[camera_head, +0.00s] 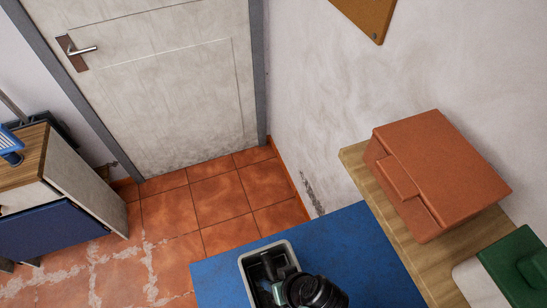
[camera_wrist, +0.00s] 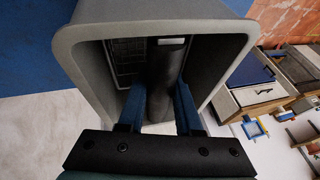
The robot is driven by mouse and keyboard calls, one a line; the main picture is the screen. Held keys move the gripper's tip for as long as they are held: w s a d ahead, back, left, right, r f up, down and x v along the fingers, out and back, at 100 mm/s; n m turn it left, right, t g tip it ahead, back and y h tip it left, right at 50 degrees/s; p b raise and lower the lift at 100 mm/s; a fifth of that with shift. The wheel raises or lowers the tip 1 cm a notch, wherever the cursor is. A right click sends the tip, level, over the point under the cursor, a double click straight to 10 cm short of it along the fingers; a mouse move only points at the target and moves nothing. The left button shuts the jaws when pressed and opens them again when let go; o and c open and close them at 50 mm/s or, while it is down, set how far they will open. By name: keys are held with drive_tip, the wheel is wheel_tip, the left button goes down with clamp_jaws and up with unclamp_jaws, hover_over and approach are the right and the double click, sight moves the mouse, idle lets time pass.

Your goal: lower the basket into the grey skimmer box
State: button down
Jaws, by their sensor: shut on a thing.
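The grey skimmer box (camera_head: 243,268) stands on the blue bench top in the head view, its mouth open upward. In the wrist view its thick grey rim (camera_wrist: 232,45) frames the picture. My gripper (camera_head: 277,283) reaches into the mouth of the box. In the wrist view its two blue fingers (camera_wrist: 159,100) are closed on a dark upright handle between them. A dark gridded wall of the basket (camera_wrist: 125,60) shows inside the box, beside the handle. The basket's base and how deep it sits are hidden. In the head view my wrist covers the near part of the box.
The blue bench top (camera_head: 350,250) is clear around the box. A wooden shelf (camera_head: 358,165) at right carries an orange-brown box (camera_head: 440,175) and a green-lidded container (camera_head: 520,265). A cabinet (camera_head: 60,195) stands far left, with open tiled floor (camera_head: 190,210) between.

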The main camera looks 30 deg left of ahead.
drive_tip(key=shift+f+b, duration=0.5)
drive_tip(key=shift+f, duration=0.2)
drive_tip(key=c, duration=0.5)
unclamp_jaws()
drive_tip(key=b+v, duration=0.1)
drive_tip(key=v, duration=1.2)
